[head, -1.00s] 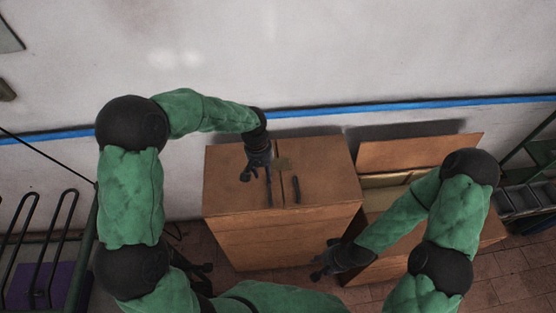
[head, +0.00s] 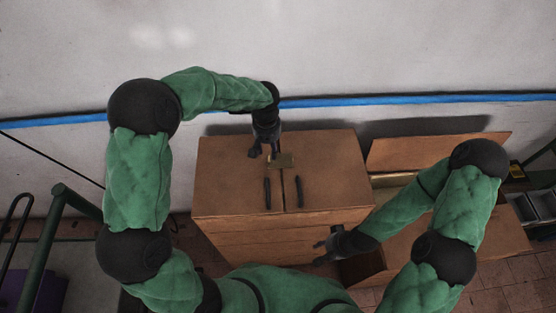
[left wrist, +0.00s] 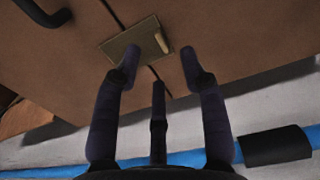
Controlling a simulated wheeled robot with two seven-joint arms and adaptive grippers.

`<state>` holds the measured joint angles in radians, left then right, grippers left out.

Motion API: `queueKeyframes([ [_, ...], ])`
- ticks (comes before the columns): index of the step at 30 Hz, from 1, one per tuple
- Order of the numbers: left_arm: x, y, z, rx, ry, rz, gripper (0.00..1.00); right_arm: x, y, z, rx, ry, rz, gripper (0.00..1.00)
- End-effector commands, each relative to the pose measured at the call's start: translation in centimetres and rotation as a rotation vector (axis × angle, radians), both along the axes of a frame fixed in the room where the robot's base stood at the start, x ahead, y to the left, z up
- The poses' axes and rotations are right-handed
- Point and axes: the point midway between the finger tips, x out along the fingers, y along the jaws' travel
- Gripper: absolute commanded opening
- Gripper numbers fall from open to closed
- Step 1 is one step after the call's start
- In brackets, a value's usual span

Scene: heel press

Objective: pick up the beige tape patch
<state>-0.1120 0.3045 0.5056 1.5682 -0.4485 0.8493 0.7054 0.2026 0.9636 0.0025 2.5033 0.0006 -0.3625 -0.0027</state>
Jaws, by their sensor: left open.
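The beige tape patch (head: 281,160) lies flat across the seam between the two door panels of the brown cabinet (head: 325,150). In the left wrist view the patch (left wrist: 125,42) is a dull square with a paler raised tab (left wrist: 162,43) at its right side. My left gripper (head: 263,153) is open and empty, just left of the patch in the head view. Its fingers (left wrist: 155,70) stand around and just below the patch in the left wrist view; no contact shows. My right gripper (head: 322,251) is low beside the cabinet's front right, its fingers apart and empty.
Two dark handles (head: 267,193) (head: 299,191) stand up on either side of the seam. An open brown box (head: 440,150) is at the right. A wall with a blue stripe (head: 400,101) runs behind. A green rail (head: 75,205) is at the left.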

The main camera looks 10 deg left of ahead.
Motion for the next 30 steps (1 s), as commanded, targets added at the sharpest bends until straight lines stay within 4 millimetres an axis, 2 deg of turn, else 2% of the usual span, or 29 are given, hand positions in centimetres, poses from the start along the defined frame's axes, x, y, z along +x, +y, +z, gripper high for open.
queueKeyframes([
  [7,0.0,0.0,-1.4,0.0,0.002,-0.001,0.42,0.0,0.0,-0.2,0.0,0.0,0.0,0.4],
  [16,0.2,-0.1,-5.3,0.0,0.002,0.0,0.42,0.0,0.0,-0.8,0.0,0.0,0.0,0.4],
  [23,0.3,-0.2,-5.6,0.0,-0.001,-0.001,0.42,0.0,0.0,-0.8,0.0,0.0,0.0,0.4],
  [24,0.3,-0.2,-5.6,0.0,-0.001,-0.001,0.4,0.0,0.0,-0.8,0.0,0.0,0.0,0.4],
  [29,0.3,-0.2,-5.5,0.0,-0.001,-0.001,0.02,0.0,0.0,-0.8,0.0,0.0,0.0,0.4],
  [30,0.3,-0.2,-5.5,0.0,-0.001,-0.001,0.01,0.0,0.0,-0.8,0.0,0.0,0.0,0.4],
])
